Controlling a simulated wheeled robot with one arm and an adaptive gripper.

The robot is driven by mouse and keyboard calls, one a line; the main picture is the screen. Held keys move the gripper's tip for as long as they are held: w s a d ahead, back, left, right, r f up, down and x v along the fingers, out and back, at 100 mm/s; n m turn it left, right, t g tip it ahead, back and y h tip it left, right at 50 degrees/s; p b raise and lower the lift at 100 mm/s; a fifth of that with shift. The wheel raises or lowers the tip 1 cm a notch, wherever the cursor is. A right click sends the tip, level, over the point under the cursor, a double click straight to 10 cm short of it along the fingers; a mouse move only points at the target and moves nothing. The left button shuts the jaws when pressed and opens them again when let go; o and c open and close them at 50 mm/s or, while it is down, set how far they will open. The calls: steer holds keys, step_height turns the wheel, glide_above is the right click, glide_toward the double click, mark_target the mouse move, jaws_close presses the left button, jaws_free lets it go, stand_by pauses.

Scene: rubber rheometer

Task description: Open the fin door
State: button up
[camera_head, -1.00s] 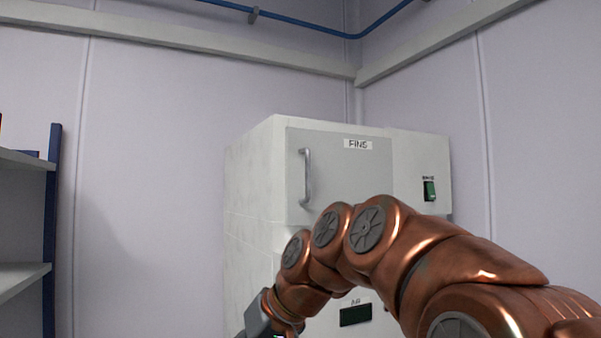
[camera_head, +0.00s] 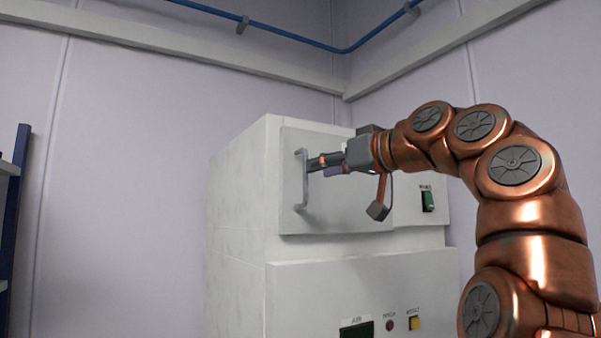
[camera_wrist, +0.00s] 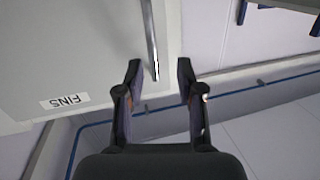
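The fin door (camera_head: 345,212) is the grey upper panel of the white machine, and it looks shut in the head view. Its vertical bar handle (camera_head: 301,180) is near the door's left edge. My gripper (camera_head: 312,163) is raised to the handle's height, with its fingertips at or just right of the bar. In the wrist view my gripper (camera_wrist: 158,70) has its two fingers spread apart. The handle (camera_wrist: 151,40) reaches down between the fingertips there, and contact cannot be told. The door's "FINS" label (camera_wrist: 64,101) shows upside down; my arm hides it in the head view.
The white machine (camera_head: 240,220) stands in the room's corner. A green switch (camera_head: 428,201) is on its right, and a dark display (camera_head: 356,330) and a yellow button (camera_head: 414,323) are below. Shelving (camera_head: 14,190) stands at far left. Space left of the machine looks free.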

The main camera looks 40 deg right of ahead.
steer(key=d+r, duration=0.1)
steer(key=p, duration=0.1)
glide_above(305, 198)
steer(key=shift+w+d+r+t, duration=0.2)
steer(key=shift+w+t, duration=0.05)
steer(key=shift+t, duration=0.05)
jaws_close()
stand_by(0.5)
stand_by(0.4)
